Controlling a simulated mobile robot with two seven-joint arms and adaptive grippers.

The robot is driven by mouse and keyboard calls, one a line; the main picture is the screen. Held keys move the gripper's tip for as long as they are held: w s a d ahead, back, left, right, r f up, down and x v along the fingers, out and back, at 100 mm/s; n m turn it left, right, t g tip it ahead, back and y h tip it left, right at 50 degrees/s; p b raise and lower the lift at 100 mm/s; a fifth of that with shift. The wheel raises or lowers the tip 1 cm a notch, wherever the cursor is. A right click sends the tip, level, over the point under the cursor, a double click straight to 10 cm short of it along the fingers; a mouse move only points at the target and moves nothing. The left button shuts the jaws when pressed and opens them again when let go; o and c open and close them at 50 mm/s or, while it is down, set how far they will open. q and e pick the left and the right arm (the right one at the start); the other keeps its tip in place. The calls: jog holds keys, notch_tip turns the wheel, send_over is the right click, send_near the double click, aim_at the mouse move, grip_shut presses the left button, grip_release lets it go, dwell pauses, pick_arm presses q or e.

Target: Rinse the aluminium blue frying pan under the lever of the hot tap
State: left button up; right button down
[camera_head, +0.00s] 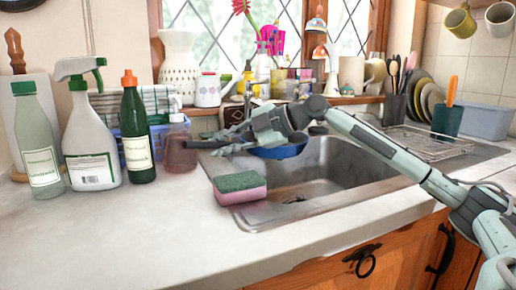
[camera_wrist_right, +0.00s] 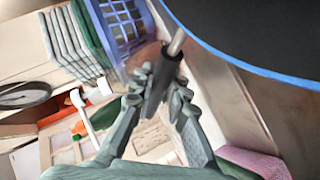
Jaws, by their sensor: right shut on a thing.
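The blue frying pan (camera_head: 283,151) is over the back left part of the sink, partly hidden by my right arm. In the right wrist view the pan (camera_wrist_right: 262,45) shows a dark surface and a blue rim. My right gripper (camera_head: 226,140) is shut on the pan's dark handle (camera_wrist_right: 163,84), with its fingers on both sides. The handle (camera_head: 203,145) points left toward the bottles. A brass-coloured tap (camera_head: 248,88) seems to stand behind the gripper; I cannot make out its lever. My left gripper is not in view.
A pink and green sponge (camera_head: 240,188) lies at the sink's front left edge. A spray bottle (camera_head: 90,135), a dark green bottle (camera_head: 136,135) and a reddish jar (camera_head: 179,152) stand left. The sink basin (camera_head: 325,175) is clear in front. A wire rack (camera_head: 425,143) is right.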

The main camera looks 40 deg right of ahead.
jog(key=shift+s+a+b, duration=0.7)
jog(key=shift+s+b, duration=0.05)
jog(key=shift+s, duration=0.3)
jog(key=shift+s+a+b, duration=0.65)
jog(key=shift+s+b, duration=0.1)
jog(key=shift+s, duration=0.25)
jog(key=shift+s+a+b, duration=0.7)
jog(key=shift+s+b, duration=0.05)
jog(key=shift+s, duration=0.3)
jog(key=shift+s+a+r, duration=0.1)
jog(key=shift+s+a+r+p, duration=0.25)
jog(key=shift+s+a+r, duration=0.5)
jog(key=shift+s+r, duration=0.3)
jog(key=shift+s+a+r+p, duration=0.25)
jog(key=shift+s+a+r, duration=0.45)
jog(key=shift+s+r, duration=0.3)
